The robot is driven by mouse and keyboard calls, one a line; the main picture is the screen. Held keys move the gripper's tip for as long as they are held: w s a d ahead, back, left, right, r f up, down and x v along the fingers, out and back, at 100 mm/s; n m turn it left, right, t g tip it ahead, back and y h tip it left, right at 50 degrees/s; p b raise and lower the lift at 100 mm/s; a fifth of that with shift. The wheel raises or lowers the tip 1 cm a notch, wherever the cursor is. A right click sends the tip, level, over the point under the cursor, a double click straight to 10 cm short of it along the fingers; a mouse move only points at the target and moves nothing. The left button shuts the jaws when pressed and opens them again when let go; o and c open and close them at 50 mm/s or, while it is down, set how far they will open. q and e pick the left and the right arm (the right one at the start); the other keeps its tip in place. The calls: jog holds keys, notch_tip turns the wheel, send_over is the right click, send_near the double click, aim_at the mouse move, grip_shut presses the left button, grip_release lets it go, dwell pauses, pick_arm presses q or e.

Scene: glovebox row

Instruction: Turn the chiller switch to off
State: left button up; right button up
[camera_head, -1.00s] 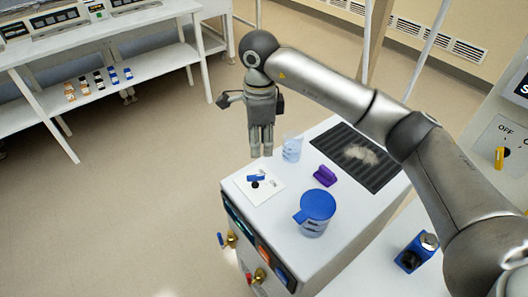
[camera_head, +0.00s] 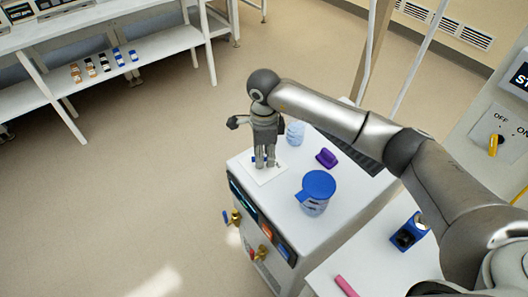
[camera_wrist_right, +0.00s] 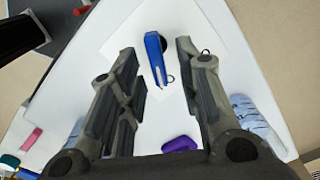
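In the right wrist view my right gripper (camera_wrist_right: 157,62) is open, with one finger on each side of the lever and gaps between. No OFF or ON mark on this plate can be read. My left gripper is out of view.
Brass valves (camera_head: 235,217) stick out of the cabinet's front. A wall panel (camera_head: 500,135) with a yellow OFF/ON handle (camera_head: 493,145) is at the right.

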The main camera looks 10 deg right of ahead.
jog(key=c, duration=0.4)
jog(key=shift+r, duration=0.1)
grip_shut()
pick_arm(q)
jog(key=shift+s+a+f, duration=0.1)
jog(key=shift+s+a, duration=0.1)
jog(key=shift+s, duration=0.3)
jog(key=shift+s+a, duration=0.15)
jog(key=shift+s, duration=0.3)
pick_arm(e)
jog(key=shift+b, duration=0.45)
jog(key=n+b, duration=0.2)
jog(key=b, duration=0.1)
jog(key=n+b, duration=0.1)
jog(key=shift+w+f, duration=0.2)
jog(key=shift+f, duration=0.05)
pick_arm(q)
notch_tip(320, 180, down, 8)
jog(key=b, duration=0.3)
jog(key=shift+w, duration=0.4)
pick_arm(e)
jog(key=shift+w+r+n, duration=0.1)
jog(key=shift+r+n, duration=0.1)
jog(key=shift+n, duration=1.3)
